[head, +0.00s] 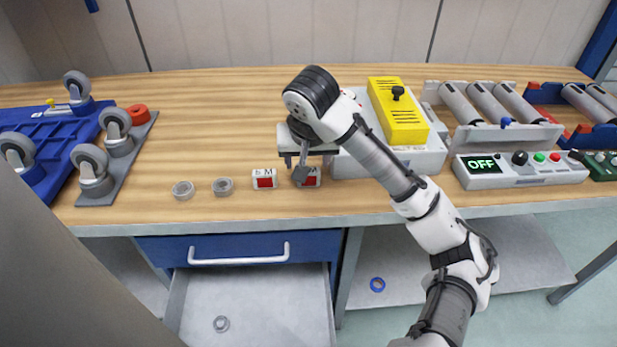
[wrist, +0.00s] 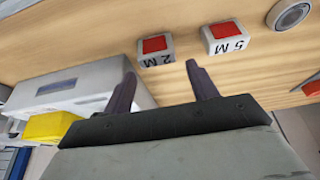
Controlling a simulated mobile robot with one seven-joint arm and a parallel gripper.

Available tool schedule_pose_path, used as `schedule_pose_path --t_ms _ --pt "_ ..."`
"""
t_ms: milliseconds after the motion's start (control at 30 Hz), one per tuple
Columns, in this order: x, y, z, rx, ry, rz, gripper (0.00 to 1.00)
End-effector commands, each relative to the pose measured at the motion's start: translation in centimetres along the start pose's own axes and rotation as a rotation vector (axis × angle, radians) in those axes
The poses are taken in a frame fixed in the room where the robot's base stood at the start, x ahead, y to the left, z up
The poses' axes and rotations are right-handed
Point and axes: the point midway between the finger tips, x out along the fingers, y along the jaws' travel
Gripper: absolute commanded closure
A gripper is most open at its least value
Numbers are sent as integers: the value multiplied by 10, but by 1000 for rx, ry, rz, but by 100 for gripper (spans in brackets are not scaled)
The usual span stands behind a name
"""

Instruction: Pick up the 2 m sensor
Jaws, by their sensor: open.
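The 2 M sensor (wrist: 155,48) is a small white block with a red square, standing on the wooden bench. In the wrist view it is just beyond my gripper (wrist: 161,69), whose fingers are spread and empty. In the head view the 2 M sensor (head: 312,181) is partly hidden behind my wrist parts, with my gripper (head: 307,163) close above it. A similar 5 M sensor (head: 264,179) stands to its left; in the wrist view the 5 M sensor (wrist: 223,38) is to the right. Contact with the sensor is not visible.
A white box with a yellow top (head: 398,120) stands right beside the 2 M sensor. Two grey rings (head: 223,187) lie to the left. A control box (head: 520,169) reading OFF is farther right. An open drawer (head: 250,305) juts out below the bench's front edge.

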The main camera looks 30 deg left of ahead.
Motion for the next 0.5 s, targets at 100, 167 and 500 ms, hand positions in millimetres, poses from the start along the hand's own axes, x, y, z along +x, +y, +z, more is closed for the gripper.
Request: schedule_pose_path --t_ms 100,167,500 --pt "6 0 1 -1 -1 -1 42" --pt "11 0 2 -1 -2 -2 42" --pt "52 4 8 0 1 0 42"
